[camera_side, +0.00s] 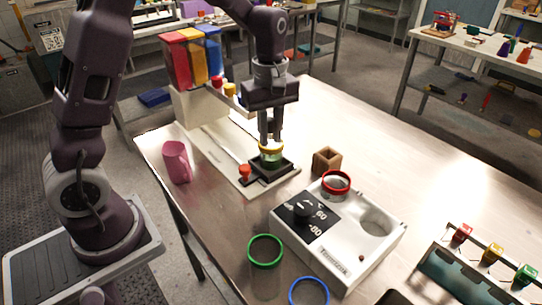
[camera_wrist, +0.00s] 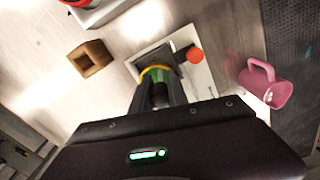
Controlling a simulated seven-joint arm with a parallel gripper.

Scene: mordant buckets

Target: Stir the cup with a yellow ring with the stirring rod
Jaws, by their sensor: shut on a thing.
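The cup with a yellow ring (camera_side: 271,155) stands upright on a black pad of the dispenser base, with green liquid inside. It also shows in the wrist view (camera_wrist: 155,69), just beyond my fingertips. My gripper (camera_side: 270,139) points straight down right over the cup's mouth, its fingertips at about ring height. It is shut on what seems to be the stirring rod, which is mostly hidden by the fingers and the cup; how deep it reaches is unclear. A brown wooden block (camera_side: 322,163) with an empty-looking hole stands to the right, also in the wrist view (camera_wrist: 91,58).
A dispenser with red, yellow and blue tanks (camera_side: 192,58) stands behind, with a red knob (camera_side: 244,172) beside the pad. A pink mug (camera_side: 177,163) is left. A white heater (camera_side: 340,246) bears a red-ringed cup (camera_side: 336,182). Green-ringed (camera_side: 265,250) and blue-ringed (camera_side: 309,292) cups stand in front.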

